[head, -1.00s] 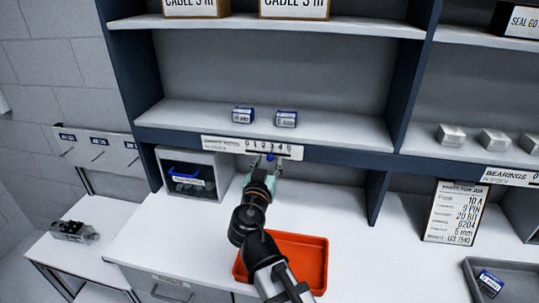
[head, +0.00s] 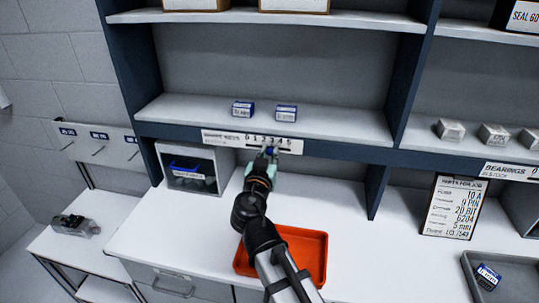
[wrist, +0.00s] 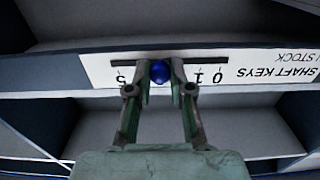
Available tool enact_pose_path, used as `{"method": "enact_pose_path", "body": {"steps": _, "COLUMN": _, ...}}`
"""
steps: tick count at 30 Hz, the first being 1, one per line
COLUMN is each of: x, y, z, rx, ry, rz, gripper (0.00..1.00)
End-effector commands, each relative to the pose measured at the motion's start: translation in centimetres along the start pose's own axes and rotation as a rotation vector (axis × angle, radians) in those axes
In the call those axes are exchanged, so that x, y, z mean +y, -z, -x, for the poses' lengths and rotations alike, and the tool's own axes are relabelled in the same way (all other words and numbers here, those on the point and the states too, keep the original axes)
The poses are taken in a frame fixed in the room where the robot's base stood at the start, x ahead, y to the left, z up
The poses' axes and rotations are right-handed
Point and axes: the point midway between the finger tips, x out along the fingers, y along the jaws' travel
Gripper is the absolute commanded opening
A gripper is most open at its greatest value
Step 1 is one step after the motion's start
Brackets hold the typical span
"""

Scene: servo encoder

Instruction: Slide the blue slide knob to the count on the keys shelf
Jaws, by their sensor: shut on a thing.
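The blue slide knob (wrist: 160,72) sits on a dark slot in the white shaft keys label strip. In the wrist view the strip is upside down. The knob is roughly midway between the printed 5 and 1, near where the 3 falls; my fingers hide those digits. My gripper (wrist: 160,80) is shut on the knob, one finger on each side. In the head view my gripper (head: 268,155) reaches the strip (head: 220,137) from below and partly hides the knob. Two small blue-and-white boxes (head: 242,108) (head: 286,112) stand on the keys shelf (head: 330,125).
An orange tray (head: 308,248) lies on the white bench below my arm. A grey cubby with a blue bin (head: 186,170) stands left of my gripper. A parts list board (head: 450,208) stands to the right. The bench between is clear.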

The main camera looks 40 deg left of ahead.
Motion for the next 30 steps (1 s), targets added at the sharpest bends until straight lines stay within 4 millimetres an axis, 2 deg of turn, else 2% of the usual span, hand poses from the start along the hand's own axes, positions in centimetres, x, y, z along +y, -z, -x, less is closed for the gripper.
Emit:
{"method": "enact_pose_path", "body": {"steps": 9, "x": -2.1, "y": -0.3, "z": -0.1, "rx": 0.003, "ry": 0.002, "rz": -0.001, "gripper": 0.0}}
{"method": "enact_pose_path", "body": {"steps": 19, "x": -2.3, "y": 0.1, "z": 0.0, "rx": 0.001, "ry": 0.001, "rz": 0.001, "gripper": 0.0}}
{"method": "enact_pose_path", "body": {"steps": 20, "x": -2.2, "y": 0.1, "z": 0.0, "rx": 0.001, "ry": 0.001, "rz": 0.001, "gripper": 0.24}}
{"method": "enact_pose_path", "body": {"steps": 21, "x": -2.2, "y": 0.1, "z": 0.0, "rx": 0.001, "ry": 0.001, "rz": 0.001, "gripper": 0.38}}
{"method": "enact_pose_path", "body": {"steps": 22, "x": -2.2, "y": 0.1, "z": 0.0, "rx": 0.001, "ry": 0.001, "rz": 0.001, "gripper": 0.47}}
{"method": "enact_pose_path", "body": {"steps": 30, "x": -2.2, "y": 0.0, "z": 0.0, "rx": 0.001, "ry": 0.001, "rz": 0.0, "gripper": 0.47}}
